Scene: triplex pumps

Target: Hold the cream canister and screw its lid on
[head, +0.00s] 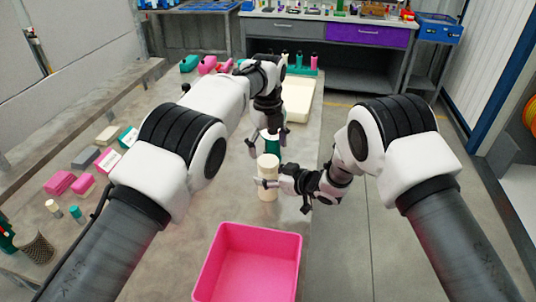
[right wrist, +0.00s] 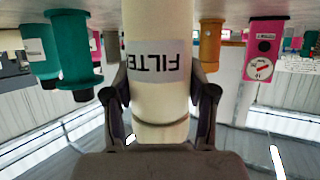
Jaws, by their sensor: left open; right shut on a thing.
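The cream canister (head: 267,188) stands upright near the right edge of the table. My right gripper (head: 268,183) is shut on its side, with one finger on each side of it in the right wrist view. There the canister (right wrist: 156,30) looks upside down and bears a white label reading FILTER. A cream lid (right wrist: 160,132) shows at its end, past a thin seam; in the head view it is the top (head: 268,160). I cannot tell how tightly it sits. My left gripper (head: 267,143) is open, pointing down just beyond the canister top, by a teal object (head: 271,144).
A pink bin (head: 248,262) stands in front of the canister. A cream tray (head: 298,100) and pink and teal parts (head: 208,65) lie at the far end. Pink blocks (head: 60,182), boxes and a mesh cup (head: 38,248) are on the left. The table's middle-left is clear.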

